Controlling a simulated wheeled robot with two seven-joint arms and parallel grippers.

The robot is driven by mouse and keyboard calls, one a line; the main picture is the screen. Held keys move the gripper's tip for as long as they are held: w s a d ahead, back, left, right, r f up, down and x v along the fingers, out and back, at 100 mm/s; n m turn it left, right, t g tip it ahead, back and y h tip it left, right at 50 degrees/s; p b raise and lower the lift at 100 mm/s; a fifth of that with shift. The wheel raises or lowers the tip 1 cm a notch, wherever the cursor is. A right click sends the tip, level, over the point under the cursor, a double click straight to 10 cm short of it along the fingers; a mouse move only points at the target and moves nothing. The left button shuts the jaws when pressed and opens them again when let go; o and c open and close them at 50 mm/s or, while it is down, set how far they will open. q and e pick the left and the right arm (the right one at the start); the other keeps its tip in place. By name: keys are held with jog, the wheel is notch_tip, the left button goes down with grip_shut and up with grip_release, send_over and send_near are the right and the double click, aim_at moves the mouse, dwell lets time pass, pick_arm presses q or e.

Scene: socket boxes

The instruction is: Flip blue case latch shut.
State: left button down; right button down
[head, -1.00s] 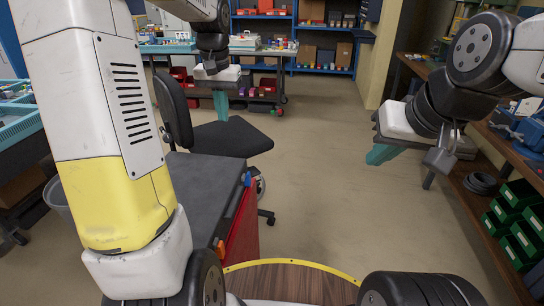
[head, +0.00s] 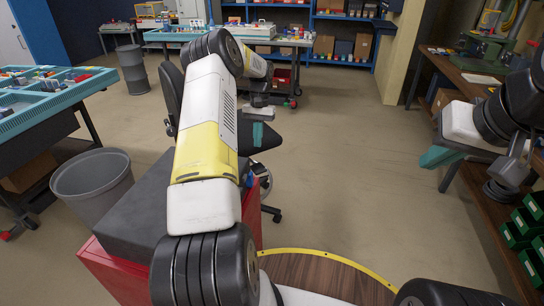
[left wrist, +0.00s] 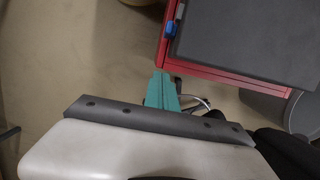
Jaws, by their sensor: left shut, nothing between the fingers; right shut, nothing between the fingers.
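No blue case with a latch can be made out for certain in either view now. A small blue piece (head: 249,180) sits at the edge of a red cabinet with a dark top; it also shows in the left wrist view (left wrist: 170,29). My left gripper (head: 257,134) is shut and empty, its teal fingers (left wrist: 162,92) pointing down beyond the cabinet in the head view. They look apart from the blue piece. My right gripper (head: 438,157) is shut and empty over the floor at the right, beside the workbench.
The red cabinet (head: 110,268) stands close in front, beside a grey bin (head: 92,182). A black chair (head: 252,145) is behind my left arm. A wooden workbench (head: 462,72) with green bins (head: 528,228) lines the right. Open floor (head: 345,180) lies between.

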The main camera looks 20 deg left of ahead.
aim_at(251, 173)
pick_arm(q)
jog(key=x, duration=0.9)
jog(key=shift+s+f, duration=0.15)
jog(key=shift+f, duration=0.15)
jog(key=s, duration=0.3)
jog(key=shift+f, duration=0.15)
jog(key=shift+s+d, duration=0.1)
jog(key=shift+s, duration=0.4)
jog(key=s, duration=0.3)
jog(key=shift+s+d, duration=0.1)
jog(key=shift+s, duration=0.15)
jog(key=v, duration=0.8)
